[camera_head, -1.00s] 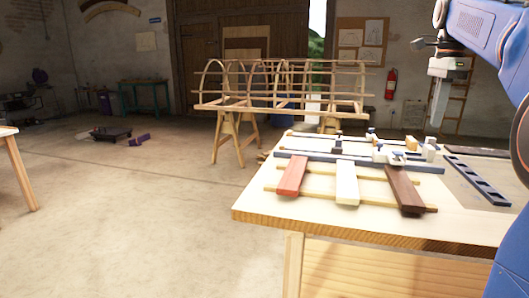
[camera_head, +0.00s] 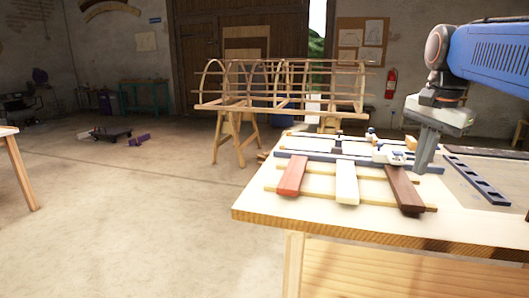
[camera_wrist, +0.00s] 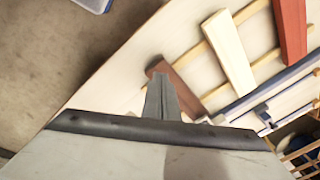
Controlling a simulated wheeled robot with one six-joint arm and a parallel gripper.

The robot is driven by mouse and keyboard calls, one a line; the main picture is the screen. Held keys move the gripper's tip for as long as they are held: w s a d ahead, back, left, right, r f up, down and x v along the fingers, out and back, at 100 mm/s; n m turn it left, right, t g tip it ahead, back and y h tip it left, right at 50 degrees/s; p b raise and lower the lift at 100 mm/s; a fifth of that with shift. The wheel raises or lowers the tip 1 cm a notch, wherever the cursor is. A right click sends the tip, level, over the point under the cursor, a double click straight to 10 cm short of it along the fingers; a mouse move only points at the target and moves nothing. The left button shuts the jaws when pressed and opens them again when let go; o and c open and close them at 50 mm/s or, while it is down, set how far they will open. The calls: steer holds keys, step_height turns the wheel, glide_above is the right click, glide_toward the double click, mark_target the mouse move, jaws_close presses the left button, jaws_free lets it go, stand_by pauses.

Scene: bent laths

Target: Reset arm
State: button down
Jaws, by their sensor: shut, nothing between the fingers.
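My gripper (camera_head: 427,160) hangs from the blue arm over the right part of the workbench (camera_head: 300,220), fingers pointing down. It is shut and holds nothing. In the head view its tips are just right of the dark brown lath (camera_head: 404,190). In the wrist view my gripper (camera_wrist: 160,95) covers part of the dark brown lath (camera_wrist: 185,92). A white lath (camera_head: 346,182) and a red lath (camera_head: 292,176) lie to the left of the brown one on pale wooden strips. They also show in the wrist view as the white lath (camera_wrist: 228,52) and the red lath (camera_wrist: 290,30).
A blue-grey rail (camera_head: 320,158) with clamps runs behind the laths. A dark slotted bar (camera_head: 476,180) lies at the bench's right. A wooden rib frame (camera_head: 280,100) stands on trestles behind. The floor to the left is mostly open.

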steer(key=s+a+f+n+t, duration=0.1)
steer(key=s+a+f+n, duration=0.3)
steer(key=s+f, duration=0.5)
steer(key=s+a+f+n+t, duration=0.1)
steer(key=s+a+f+n, duration=0.3)
steer(key=s+f+n, duration=0.4)
step_height(320, 180, down, 8)
steer(key=shift+s+r+n+t, duration=0.15)
steer(key=shift+s+n+t, duration=0.25)
steer(key=shift+s, duration=0.3)
